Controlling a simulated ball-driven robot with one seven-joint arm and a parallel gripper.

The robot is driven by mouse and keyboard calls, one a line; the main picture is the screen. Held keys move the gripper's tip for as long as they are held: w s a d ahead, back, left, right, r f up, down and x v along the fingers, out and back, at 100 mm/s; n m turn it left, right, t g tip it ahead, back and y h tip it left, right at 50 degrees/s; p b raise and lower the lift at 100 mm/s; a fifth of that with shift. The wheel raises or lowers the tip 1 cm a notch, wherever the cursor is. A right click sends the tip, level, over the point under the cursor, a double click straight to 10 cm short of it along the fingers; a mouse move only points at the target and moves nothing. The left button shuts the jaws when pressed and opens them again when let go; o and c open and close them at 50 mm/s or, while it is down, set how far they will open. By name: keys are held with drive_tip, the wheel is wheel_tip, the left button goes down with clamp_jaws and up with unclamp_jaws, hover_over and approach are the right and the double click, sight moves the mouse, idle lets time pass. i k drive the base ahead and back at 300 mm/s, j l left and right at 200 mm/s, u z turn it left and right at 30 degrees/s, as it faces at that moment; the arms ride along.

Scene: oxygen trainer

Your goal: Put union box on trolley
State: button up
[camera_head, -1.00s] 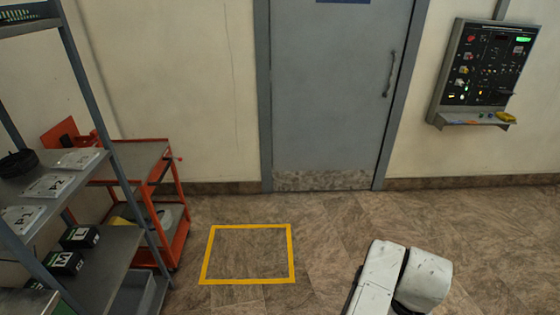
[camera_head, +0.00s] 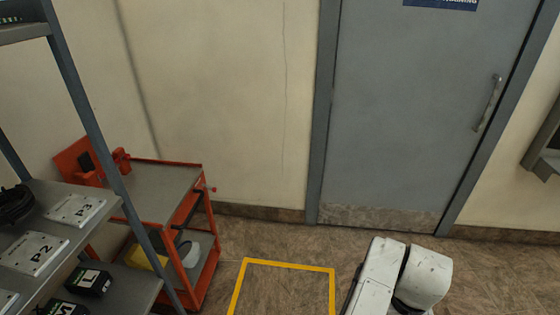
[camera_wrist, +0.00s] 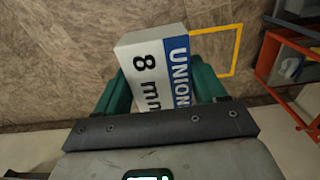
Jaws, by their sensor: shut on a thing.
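The union box (camera_wrist: 150,67) is a white box with a blue band reading "UNION" and "8 mm" in black. In the wrist view my gripper (camera_wrist: 163,88) is shut on it, with a green finger on each side. The box is held above the floor and does not show in the head view.
A grey shelf rack (camera_head: 85,100) stands at the left, in front of part of the trolley, with labelled plates and dark boxes on it. A yellow floor square (camera_head: 290,264) lies right of the trolley. The floor there is clear. A grey door (camera_head: 420,110) is behind.

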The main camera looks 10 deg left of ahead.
sight(152, 202)
drive_tip(key=i+u, duration=0.2)
drive_tip(key=i, duration=0.3)
drive_tip(key=i+l+u, duration=0.15)
drive_tip(key=i, duration=0.4)
drive_tip(key=i+l+u, duration=0.2)
drive_tip(key=i, duration=0.3)
drive_tip(key=i+u, duration=0.55)
drive_tip(key=i, duration=0.15)
drive_tip(key=i+j+z, duration=0.35)
drive_tip(key=k+l, duration=0.05)
drive_tip(key=l, duration=0.05)
